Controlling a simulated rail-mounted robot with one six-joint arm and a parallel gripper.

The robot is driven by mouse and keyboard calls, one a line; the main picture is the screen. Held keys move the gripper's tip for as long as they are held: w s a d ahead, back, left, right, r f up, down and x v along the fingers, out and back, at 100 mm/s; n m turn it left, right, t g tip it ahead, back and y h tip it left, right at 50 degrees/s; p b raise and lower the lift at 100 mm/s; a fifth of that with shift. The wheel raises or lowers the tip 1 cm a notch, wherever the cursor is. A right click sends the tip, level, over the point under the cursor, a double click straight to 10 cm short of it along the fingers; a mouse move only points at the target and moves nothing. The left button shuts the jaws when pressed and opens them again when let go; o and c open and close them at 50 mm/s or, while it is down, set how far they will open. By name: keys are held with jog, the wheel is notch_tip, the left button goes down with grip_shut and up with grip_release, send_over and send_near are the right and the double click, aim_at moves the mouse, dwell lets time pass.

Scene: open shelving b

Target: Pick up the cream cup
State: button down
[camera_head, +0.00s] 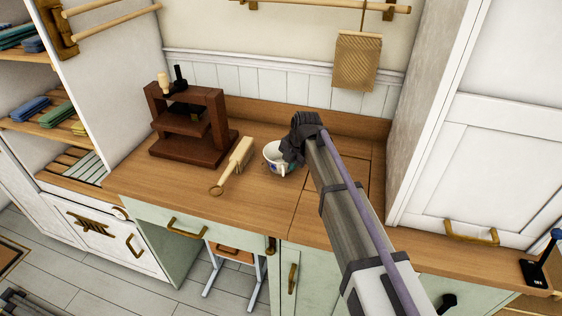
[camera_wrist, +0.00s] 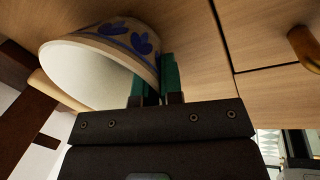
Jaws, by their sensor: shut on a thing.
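The cream cup (camera_head: 274,155) has blue painted motifs on its outside and a pale inside. In the head view it is at the worktop, in front of the wooden back rail, with its mouth upward. In the wrist view the cup (camera_wrist: 100,60) fills the upper left. My gripper (camera_wrist: 155,82) has green fingers, shut on the cup's wall at its right side. In the head view my gripper (camera_head: 291,166) is partly hidden behind my dark wrist. I cannot tell whether the cup's base touches the worktop.
A wooden tool with a ring end (camera_head: 238,162) lies just left of the cup. A dark wooden press (camera_head: 190,125) stands further left. A tall white cabinet (camera_head: 490,150) bounds the right. The front of the worktop (camera_head: 255,210) is clear.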

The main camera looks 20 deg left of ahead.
dwell(0.3)
notch_tip(320, 180, up, 10)
jog(key=p, duration=1)
jog(key=shift+r, duration=0.2)
